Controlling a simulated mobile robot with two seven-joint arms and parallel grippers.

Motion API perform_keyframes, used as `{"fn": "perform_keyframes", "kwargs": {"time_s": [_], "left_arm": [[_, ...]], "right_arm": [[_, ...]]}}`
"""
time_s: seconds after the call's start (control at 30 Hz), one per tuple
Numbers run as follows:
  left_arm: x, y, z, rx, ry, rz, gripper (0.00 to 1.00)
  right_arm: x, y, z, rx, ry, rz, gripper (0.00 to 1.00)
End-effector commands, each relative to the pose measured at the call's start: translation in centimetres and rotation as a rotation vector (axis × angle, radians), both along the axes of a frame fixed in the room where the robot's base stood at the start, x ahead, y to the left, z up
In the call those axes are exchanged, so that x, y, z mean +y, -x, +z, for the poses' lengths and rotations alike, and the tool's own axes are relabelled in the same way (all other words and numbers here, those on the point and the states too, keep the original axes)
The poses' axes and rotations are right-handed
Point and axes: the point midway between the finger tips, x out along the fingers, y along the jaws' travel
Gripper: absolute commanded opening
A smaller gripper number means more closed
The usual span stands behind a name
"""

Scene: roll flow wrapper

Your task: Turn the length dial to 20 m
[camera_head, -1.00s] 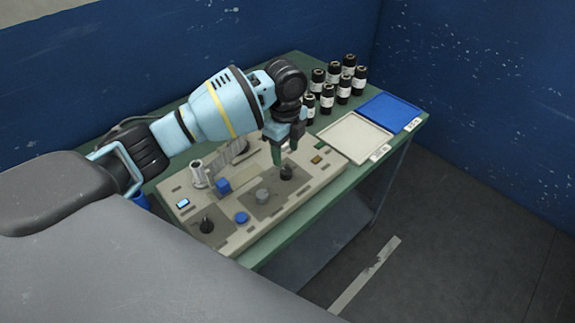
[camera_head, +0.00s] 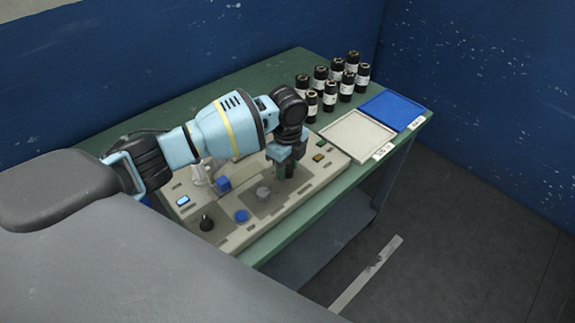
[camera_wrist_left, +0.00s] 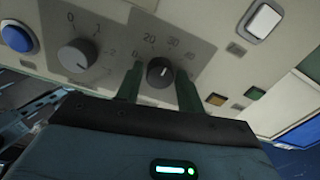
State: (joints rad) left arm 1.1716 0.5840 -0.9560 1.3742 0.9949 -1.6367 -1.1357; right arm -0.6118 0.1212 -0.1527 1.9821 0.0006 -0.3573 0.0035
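The black length dial (camera_wrist_left: 160,72), with printed numbers around it including 20 at its upper left, is on the machine's panel (camera_head: 240,236). Its pale mark points roughly up in the left wrist view, but the exact setting is hard to read. My left gripper (camera_head: 284,174) points down at the right part of the panel and hides the dial in the head view. My right gripper is out of view.
A grey dial (camera_head: 263,193), a blue button (camera_head: 241,216) and a black knob (camera_head: 207,223) are nearby on the panel. A white switch (camera_wrist_left: 263,20) is to the right in the wrist view. Black rolls (camera_head: 330,102), a beige tray (camera_head: 345,139) and a blue tray (camera_head: 388,110) are behind.

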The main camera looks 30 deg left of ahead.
Motion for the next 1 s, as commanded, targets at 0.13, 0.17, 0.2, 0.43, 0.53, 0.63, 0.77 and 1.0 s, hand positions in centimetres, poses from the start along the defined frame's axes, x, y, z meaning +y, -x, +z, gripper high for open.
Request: {"fn": "perform_keyframes", "kwargs": {"time_s": [0.13,0.17,0.2,0.43,0.53,0.63,0.77,1.0], "left_arm": [[0.0,0.0,0.0,0.000,0.000,0.000,0.18],[0.0,0.0,0.0,0.000,0.000,0.000,0.14],[0.0,0.0,0.0,0.000,0.000,0.000,0.09],[0.0,0.0,0.1,0.000,0.000,0.019,0.07],[0.0,0.0,0.2,-0.001,0.000,0.050,0.07],[0.0,0.0,0.3,-0.003,0.001,0.100,0.07],[0.0,-0.1,0.5,-0.004,0.002,0.190,0.07],[-0.1,0.0,0.5,-0.003,0.003,0.384,0.07]], "right_arm": [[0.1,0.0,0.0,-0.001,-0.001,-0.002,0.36],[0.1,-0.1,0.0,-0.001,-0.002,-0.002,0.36],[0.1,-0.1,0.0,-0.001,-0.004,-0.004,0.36],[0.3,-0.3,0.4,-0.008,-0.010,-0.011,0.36],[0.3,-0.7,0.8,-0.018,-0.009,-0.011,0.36],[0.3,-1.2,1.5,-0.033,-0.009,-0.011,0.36],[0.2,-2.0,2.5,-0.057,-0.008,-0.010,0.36],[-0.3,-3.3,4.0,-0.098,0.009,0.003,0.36]]}}
